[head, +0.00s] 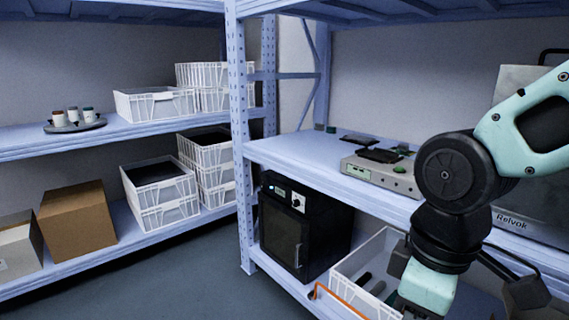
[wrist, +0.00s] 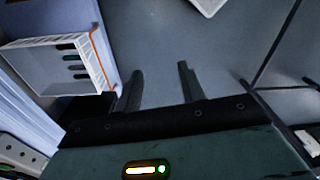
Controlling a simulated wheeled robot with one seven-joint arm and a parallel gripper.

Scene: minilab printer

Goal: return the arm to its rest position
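My arm (head: 455,175) reaches in from the right of the head view, bent, with its pale green wrist part low near the bottom edge. In the wrist view my gripper (wrist: 161,82) has its two dark fingers spread apart with nothing between them. They point over the grey floor. The fingertips cannot be made out in the head view.
A white crate (head: 345,276) with an orange edge and dark items sits close to my wrist on the lower shelf; it also shows in the wrist view (wrist: 28,48). A black oven (head: 285,235) stands left of it. A grey device (head: 360,170) rests above. Open floor (head: 190,285) lies left.

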